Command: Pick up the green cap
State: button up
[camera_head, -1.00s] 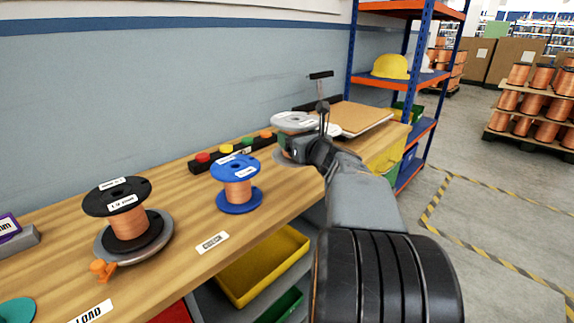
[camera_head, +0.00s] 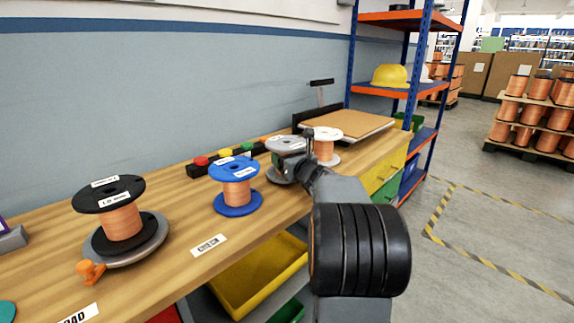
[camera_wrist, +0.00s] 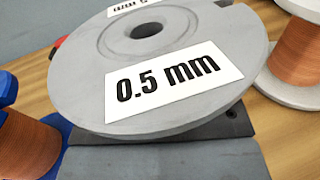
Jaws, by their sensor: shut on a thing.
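A small green cap (camera_head: 247,147) shows in the row of coloured caps at the back of the bench, apart from my gripper. A teal-green disc (camera_head: 6,312) is cut off at the lower left; I cannot tell what it is. My gripper (camera_head: 293,168) is at the grey spool (camera_head: 286,144), right of the blue spool. In the wrist view its dark jaws (camera_wrist: 165,150) lie beneath the spool's upper flange (camera_wrist: 185,110), labelled 0.5 mm. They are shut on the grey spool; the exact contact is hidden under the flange.
A blue spool (camera_head: 236,185) of copper wire stands close left, and a white spool (camera_head: 324,146) close right. A black spool (camera_head: 122,210) sits on a grey disc at left. A cardboard-coloured board (camera_head: 350,123) lies at the back right.

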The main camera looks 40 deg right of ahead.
jog(key=shift+f, duration=0.45)
jog(key=shift+f, duration=0.2)
jog(key=o, duration=1.4)
jog(key=shift+o, duration=0.2)
